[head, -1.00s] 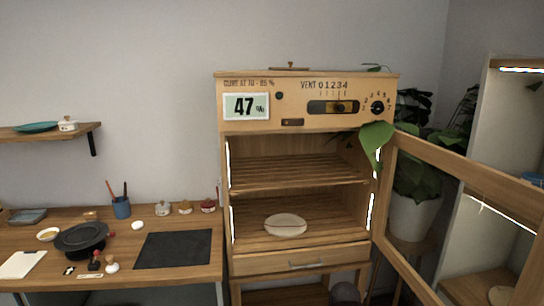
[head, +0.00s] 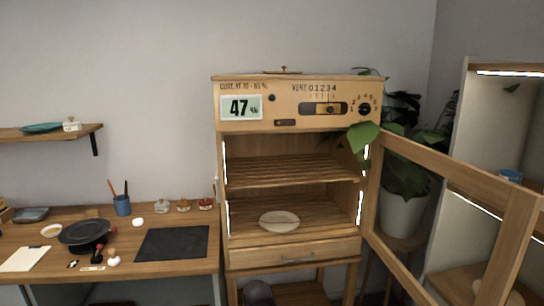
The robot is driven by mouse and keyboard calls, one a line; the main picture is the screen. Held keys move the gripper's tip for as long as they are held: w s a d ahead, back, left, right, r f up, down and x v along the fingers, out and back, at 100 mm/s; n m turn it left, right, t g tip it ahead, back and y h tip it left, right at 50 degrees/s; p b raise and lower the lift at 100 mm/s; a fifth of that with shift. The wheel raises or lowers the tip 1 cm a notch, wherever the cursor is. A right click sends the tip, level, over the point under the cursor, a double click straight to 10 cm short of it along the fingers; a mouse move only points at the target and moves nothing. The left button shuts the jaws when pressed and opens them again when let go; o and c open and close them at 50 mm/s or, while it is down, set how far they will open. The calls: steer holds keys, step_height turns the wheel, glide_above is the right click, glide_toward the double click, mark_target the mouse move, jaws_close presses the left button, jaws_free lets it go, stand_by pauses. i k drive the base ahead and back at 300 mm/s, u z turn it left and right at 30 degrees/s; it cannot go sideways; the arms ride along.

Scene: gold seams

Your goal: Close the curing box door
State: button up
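The curing box (head: 298,88) is a wooden cabinet with a display reading 47 %, a vent slider and a dial. Its door (head: 445,167), a wooden frame with a see-through middle, stands wide open to the right, hinged at the cabinet's right edge and reaching toward me. Inside are two slatted shelves; a pale oval plate (head: 279,221) lies on the lower one. My gripper is not in view.
A wooden worktable (head: 180,266) with a black mat (head: 172,243), jars and a dark bowl stands at left. Behind the door are a leafy plant in a white pot (head: 401,214) and a lit shelf unit (head: 500,70). A leaf overhangs the door's hinge side.

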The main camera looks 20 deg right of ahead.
mark_target(522, 205)
steer(key=u, duration=0.2)
steer(key=k, duration=1.25)
steer(key=z, duration=0.55)
steer(key=i, duration=1.65)
